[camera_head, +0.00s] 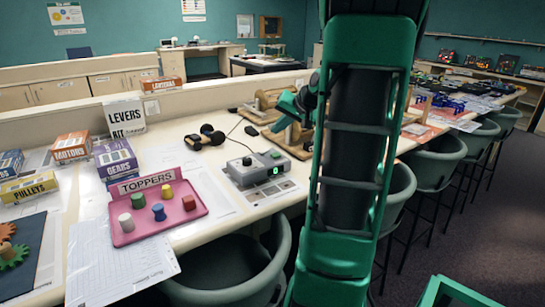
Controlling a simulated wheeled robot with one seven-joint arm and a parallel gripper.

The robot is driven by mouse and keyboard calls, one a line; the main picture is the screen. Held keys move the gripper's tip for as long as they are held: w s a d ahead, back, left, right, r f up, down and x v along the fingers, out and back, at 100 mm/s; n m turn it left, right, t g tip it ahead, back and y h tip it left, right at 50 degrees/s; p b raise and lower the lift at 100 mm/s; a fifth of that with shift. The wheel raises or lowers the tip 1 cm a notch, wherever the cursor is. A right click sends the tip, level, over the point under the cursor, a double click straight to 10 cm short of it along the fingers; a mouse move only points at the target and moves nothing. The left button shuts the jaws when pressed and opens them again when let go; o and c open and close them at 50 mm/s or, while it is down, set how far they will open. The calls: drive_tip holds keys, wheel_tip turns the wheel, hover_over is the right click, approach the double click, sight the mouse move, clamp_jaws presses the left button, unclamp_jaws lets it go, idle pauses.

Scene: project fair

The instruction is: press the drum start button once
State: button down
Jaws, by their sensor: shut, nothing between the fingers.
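A grey control box (258,168) sits on the white counter near the middle of the view. I cannot read any label naming the drum start button. Wooden apparatus with round parts (268,100) stands behind the box. My gripper (284,103) shows small and teal to the left of my raised arm, above and behind the box and apart from it. It is shut and holds nothing visible. My arm hides part of the counter to the right.
A pink toppers tray (128,236) with several coloured pegs lies left of the box. Boxes of gears (117,163) and motors (72,150) stand farther left. A black handheld device (211,134) lies behind. Green chairs (235,268) line the counter's front.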

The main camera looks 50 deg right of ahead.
sight(277, 155)
drive_tip(key=shift+f, duration=3.15)
